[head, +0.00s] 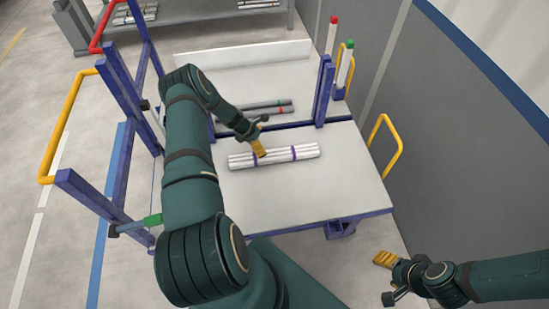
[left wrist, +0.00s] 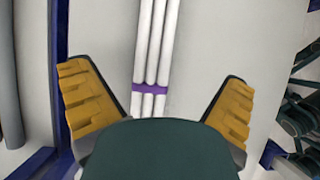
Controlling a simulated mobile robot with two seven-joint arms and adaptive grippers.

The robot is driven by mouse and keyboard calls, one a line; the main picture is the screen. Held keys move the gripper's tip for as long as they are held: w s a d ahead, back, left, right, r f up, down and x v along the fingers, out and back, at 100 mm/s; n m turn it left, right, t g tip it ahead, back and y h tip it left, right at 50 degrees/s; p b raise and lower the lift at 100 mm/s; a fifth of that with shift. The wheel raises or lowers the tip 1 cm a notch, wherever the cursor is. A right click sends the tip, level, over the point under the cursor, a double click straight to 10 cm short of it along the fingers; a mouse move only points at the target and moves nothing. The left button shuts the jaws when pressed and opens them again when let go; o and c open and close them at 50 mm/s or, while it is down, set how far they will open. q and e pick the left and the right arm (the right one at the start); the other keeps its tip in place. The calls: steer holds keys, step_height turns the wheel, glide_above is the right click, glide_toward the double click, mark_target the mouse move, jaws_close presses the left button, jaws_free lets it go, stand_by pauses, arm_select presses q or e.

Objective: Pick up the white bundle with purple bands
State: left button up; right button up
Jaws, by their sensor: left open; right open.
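The white bundle with purple bands (head: 275,156) lies on the near white shelf of the blue-framed cart in the head view. In the left wrist view the bundle (left wrist: 156,50) runs up between my fingers, with one purple band (left wrist: 150,88) showing. My left gripper (head: 260,149) is over the left half of the bundle, near its left band. In the left wrist view the left gripper (left wrist: 158,105) is open, its yellow fingers apart on either side of the bundle and not touching it. My right gripper (head: 384,260) is open and empty, off the cart at the lower right.
Blue posts (head: 324,90) and yellow handles (head: 384,146) stand around the cart (head: 350,190). A grey wall (head: 450,130) is at the right. The shelf in front of the bundle is clear.

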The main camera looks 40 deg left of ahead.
mark_target(274, 153)
arm_select(q)
steer(key=b+x, duration=0.2)
steer(key=x, duration=0.6)
steer(key=shift+a+f, duration=0.1)
steer(key=shift+f, duration=0.05)
steer(key=b+x, duration=0.1)
steer(key=x, duration=0.4)
steer(key=shift+w+a+f+b, duration=0.1)
steer(key=shift+w+a+b, duration=0.1)
steer(key=shift+b, duration=0.15)
steer(key=c, duration=1.3)
